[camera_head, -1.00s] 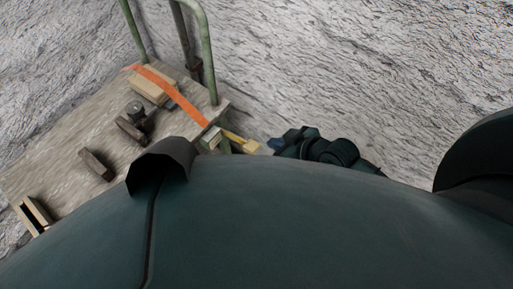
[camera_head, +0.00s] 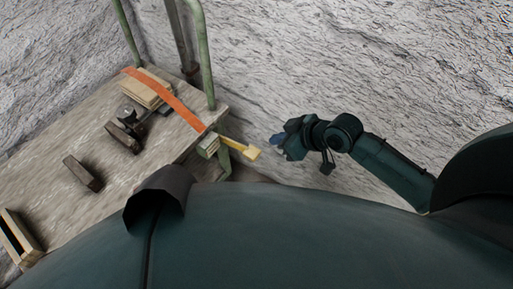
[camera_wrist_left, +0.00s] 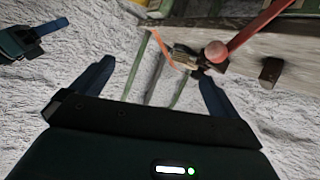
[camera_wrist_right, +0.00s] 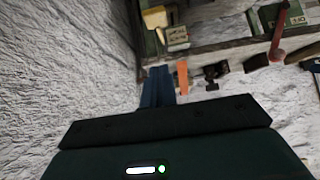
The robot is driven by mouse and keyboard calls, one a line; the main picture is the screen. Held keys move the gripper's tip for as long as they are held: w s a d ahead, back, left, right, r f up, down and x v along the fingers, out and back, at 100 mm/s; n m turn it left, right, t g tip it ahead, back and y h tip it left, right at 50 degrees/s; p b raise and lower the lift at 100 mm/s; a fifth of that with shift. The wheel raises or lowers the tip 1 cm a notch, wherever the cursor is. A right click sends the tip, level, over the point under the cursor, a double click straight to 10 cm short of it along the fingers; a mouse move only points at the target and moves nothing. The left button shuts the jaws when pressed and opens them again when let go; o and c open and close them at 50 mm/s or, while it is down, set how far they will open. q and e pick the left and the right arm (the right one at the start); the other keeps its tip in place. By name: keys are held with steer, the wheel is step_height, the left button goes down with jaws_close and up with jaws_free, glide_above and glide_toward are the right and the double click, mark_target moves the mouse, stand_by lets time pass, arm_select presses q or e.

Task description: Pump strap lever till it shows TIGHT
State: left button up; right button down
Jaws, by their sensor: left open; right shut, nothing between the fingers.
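An orange strap (camera_head: 172,97) runs over a stack of wooden boards (camera_head: 147,92) on the cart top. At the cart's edge it meets a small pale ratchet box (camera_head: 208,145), with a yellow-tipped lever (camera_head: 240,148) sticking out to the right. The lever also shows in the right wrist view (camera_wrist_right: 154,17), beside the box (camera_wrist_right: 177,37); its marking is too small to read. My right gripper (camera_head: 278,139) is shut and empty, a short gap right of the lever tip. My left gripper (camera_wrist_left: 155,88) is open and empty; it is outside the head view.
The wooden cart top (camera_head: 55,135) carries a dark clamp-like piece (camera_head: 123,130), a brown block (camera_head: 83,173) and an open wooden box (camera_head: 18,236). Green rails (camera_head: 200,50) rise at its far end. A red bar with a round knob (camera_wrist_left: 215,52) shows in the left wrist view.

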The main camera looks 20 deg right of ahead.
steer(key=b+x, duration=0.2)
steer(key=x, duration=0.7)
steer(key=shift+w+a+f, duration=0.1)
steer(key=shift+w+f, duration=0.05)
steer(key=shift+f, duration=0.05)
step_height(320, 180, down, 3)
steer(key=shift+f+b, duration=0.2)
steer(key=shift+b, duration=0.3)
arm_select(q)
steer(key=shift+s+a+r+t, duration=0.25)
steer(key=shift+s+a+t, duration=0.1)
steer(key=shift+a+t, duration=0.3)
arm_select(e)
steer(key=shift+f, duration=0.35)
arm_select(q)
steer(key=shift+s+f, duration=0.1)
steer(key=shift+f, duration=0.1)
arm_select(e)
steer(key=shift+f, duration=0.1)
